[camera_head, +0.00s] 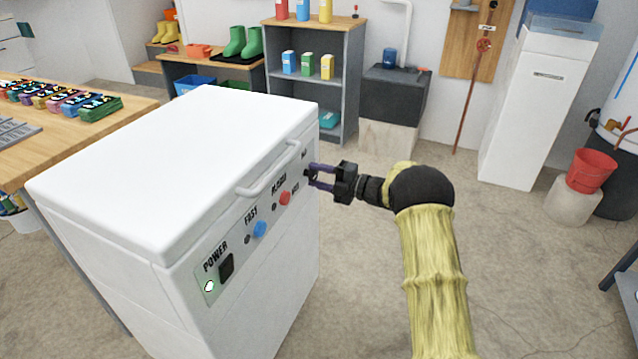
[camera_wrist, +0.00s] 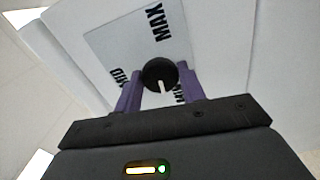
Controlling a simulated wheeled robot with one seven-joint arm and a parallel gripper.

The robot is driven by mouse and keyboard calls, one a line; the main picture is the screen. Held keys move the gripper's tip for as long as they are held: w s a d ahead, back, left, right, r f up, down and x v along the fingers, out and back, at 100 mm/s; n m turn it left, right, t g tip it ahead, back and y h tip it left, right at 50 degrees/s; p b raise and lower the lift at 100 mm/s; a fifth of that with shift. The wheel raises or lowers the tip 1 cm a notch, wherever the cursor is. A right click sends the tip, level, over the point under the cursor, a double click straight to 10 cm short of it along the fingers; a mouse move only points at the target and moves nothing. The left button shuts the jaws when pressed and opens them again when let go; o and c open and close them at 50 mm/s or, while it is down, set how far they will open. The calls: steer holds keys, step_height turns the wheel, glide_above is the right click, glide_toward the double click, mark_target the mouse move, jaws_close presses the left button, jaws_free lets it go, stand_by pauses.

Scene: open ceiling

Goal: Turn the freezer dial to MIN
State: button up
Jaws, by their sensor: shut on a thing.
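The white chest freezer (camera_head: 150,170) stands at the left, with a control panel on its front side. Its black round dial (camera_wrist: 160,73) shows in the wrist view. The dial's white pointer mark points down in that picture, toward the side of the partly hidden MIN label (camera_wrist: 180,92) and away from MAX (camera_wrist: 160,22). The MID label (camera_wrist: 118,78) is left of the dial. My gripper (camera_head: 311,174) is at the far end of the panel, its purple fingers shut on the dial from both sides. It also shows in the wrist view (camera_wrist: 160,84).
The panel also has a POWER switch (camera_head: 226,267), a blue button (camera_head: 260,229) and a red button (camera_head: 285,198). A lid handle (camera_head: 268,170) runs just above them, close to my gripper. The floor (camera_head: 520,240) to the right is mostly clear. A wooden table (camera_head: 125,105) stands behind the freezer.

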steer(key=shift+f+n+b, duration=0.2)
steer(key=shift+n+b, duration=1)
steer(key=shift+n, duration=0.4)
steer(key=o, duration=1)
steer(key=shift+r, duration=0.15)
steer(key=shift+c, duration=0.2)
steer(key=p+v, duration=0.4)
steer(key=v, duration=1.3)
steer(key=shift+d+p, duration=0.25)
steer(key=shift+p, duration=0.1)
steer(key=shift+r, duration=0.1)
